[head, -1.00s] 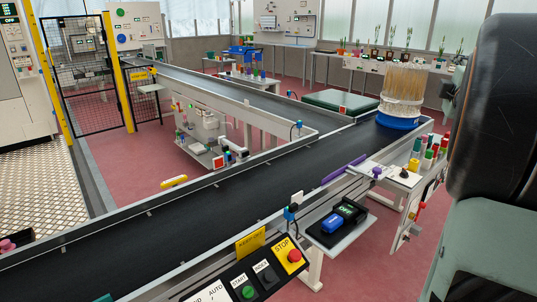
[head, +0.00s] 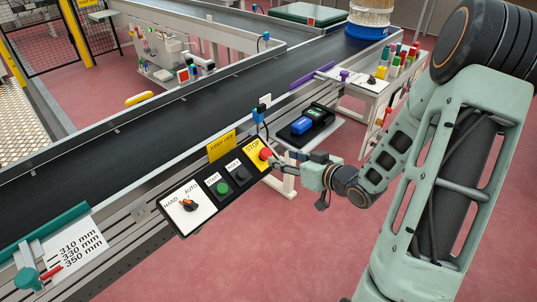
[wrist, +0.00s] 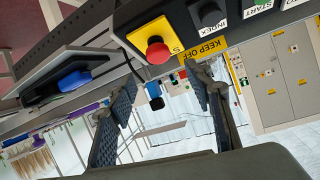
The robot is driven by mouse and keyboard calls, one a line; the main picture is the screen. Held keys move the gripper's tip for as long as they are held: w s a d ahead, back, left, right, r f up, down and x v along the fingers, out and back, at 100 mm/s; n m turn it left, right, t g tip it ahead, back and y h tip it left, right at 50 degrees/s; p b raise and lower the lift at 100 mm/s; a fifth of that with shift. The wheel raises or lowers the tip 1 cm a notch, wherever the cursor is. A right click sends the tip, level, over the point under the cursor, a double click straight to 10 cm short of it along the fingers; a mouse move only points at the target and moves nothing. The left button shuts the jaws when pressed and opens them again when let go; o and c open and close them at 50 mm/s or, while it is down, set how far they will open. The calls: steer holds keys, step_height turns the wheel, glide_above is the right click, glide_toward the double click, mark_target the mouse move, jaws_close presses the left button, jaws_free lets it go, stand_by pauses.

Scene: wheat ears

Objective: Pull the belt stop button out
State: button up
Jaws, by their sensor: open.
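The belt stop button (head: 265,153) is a red knob on a yellow plate marked STOP, at the right end of the control panel. In the wrist view the red knob (wrist: 158,52) shows near the top centre, on its yellow plate. My gripper (head: 282,158) is right beside the knob in the head view. In the wrist view my gripper (wrist: 160,80) is open, with its two fingers apart and nothing between them. The knob lies just above the gap between the fingertips there. I cannot tell whether a finger touches it.
The panel also has a green START button (head: 223,188), a dark INDEX button (head: 233,172) and a HAND/AUTO switch (head: 188,204). A yellow KEEP OFF sign (head: 222,145) stands behind. A shelf with a blue device (head: 301,126) is to the right. The conveyor belt (head: 200,112) runs behind.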

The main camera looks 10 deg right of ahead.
mark_target(267, 152)
steer(key=b+x, duration=0.2)
steer(key=x, duration=0.8)
steer(key=shift+w+f, duration=0.15)
steer(key=shift+w, duration=0.1)
jaws_close()
